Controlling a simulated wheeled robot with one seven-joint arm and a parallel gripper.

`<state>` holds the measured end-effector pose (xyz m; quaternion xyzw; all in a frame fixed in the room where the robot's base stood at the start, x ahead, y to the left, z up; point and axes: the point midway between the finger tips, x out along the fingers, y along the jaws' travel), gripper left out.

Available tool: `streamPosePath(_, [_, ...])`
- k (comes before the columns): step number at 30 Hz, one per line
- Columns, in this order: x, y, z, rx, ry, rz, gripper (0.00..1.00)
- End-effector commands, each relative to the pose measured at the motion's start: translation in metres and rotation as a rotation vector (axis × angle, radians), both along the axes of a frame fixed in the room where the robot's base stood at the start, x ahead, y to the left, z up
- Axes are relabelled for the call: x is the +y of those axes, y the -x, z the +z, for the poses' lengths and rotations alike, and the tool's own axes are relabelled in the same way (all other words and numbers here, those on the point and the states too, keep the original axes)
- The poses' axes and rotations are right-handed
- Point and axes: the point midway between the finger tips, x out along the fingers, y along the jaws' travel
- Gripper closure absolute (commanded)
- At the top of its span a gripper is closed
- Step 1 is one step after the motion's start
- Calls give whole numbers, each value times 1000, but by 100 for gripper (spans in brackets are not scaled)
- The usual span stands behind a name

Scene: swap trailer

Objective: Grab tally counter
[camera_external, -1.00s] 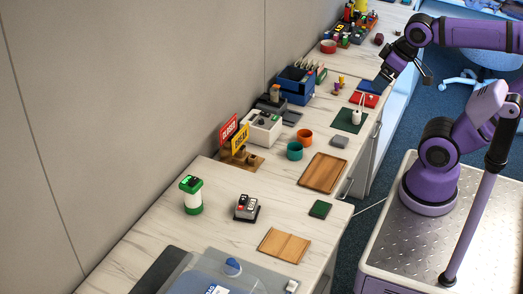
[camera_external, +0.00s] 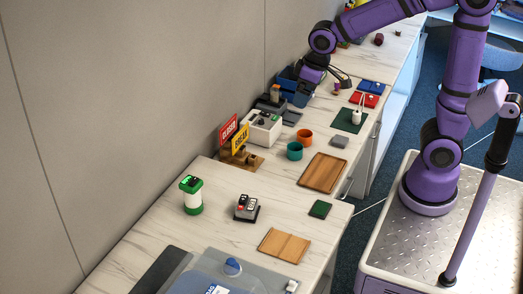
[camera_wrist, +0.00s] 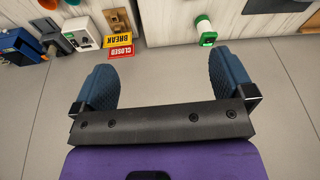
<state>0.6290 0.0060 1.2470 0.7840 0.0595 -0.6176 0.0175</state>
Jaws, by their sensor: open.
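My gripper (camera_external: 299,93) hangs over the back of the far counter, close to the blue box (camera_external: 287,76), whose edge it partly hides. In the wrist view my gripper (camera_wrist: 164,70) shows two blue fingers wide apart, with nothing but grey wall between them. I cannot tell for sure which thing is the tally counter. A small grey and white device with a red part (camera_external: 246,207) stands on a black base on the near counter. A small white item (camera_external: 356,117) stands on a green mat. Both are well apart from my gripper.
The red CLOSED sign (camera_external: 229,130) and yellow BREAK sign (camera_external: 240,139) stand by the wall, near a white box (camera_external: 262,127). A green and white cylinder (camera_external: 192,195), teal cup (camera_external: 294,151), orange cup (camera_external: 305,136) and wooden trays (camera_external: 323,173) share the counters.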

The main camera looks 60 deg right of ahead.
Motion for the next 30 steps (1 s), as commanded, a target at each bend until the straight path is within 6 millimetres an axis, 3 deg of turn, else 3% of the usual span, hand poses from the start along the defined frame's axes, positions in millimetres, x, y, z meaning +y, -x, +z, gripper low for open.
streamPosePath(6, [34, -47, -53, 67, 12, 33, 0])
streamPosePath(15, [80, -94, -141, 146, 39, 73, 0])
streamPosePath(24, [121, -117, -235, 211, 74, 109, 0])
streamPosePath(30, [133, -121, -264, 226, 85, 120, 0])
